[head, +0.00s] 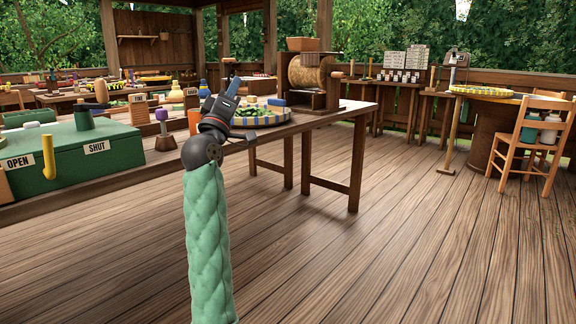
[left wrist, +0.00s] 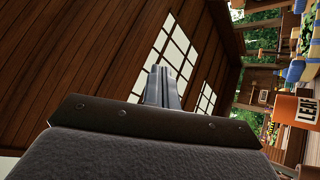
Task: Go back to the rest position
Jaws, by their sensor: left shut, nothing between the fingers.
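My left gripper (head: 229,89) is raised at the end of my green-sleeved arm, left of the middle of the head view. It is shut and empty, with its fingers pointing up. In the left wrist view its closed fingers (left wrist: 161,86) stand against the wooden roof and its window panes. In the head view it shows in front of the table edge, beside a round striped tray (head: 268,120) of green pieces. My right gripper is not in view.
A green box (head: 70,160) with OPEN and SHUT labels and a yellow lever (head: 48,157) stands at the left. A wooden drum device (head: 308,78) stands on the table's right end. A chair (head: 540,135) is at far right. The plank floor is clear.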

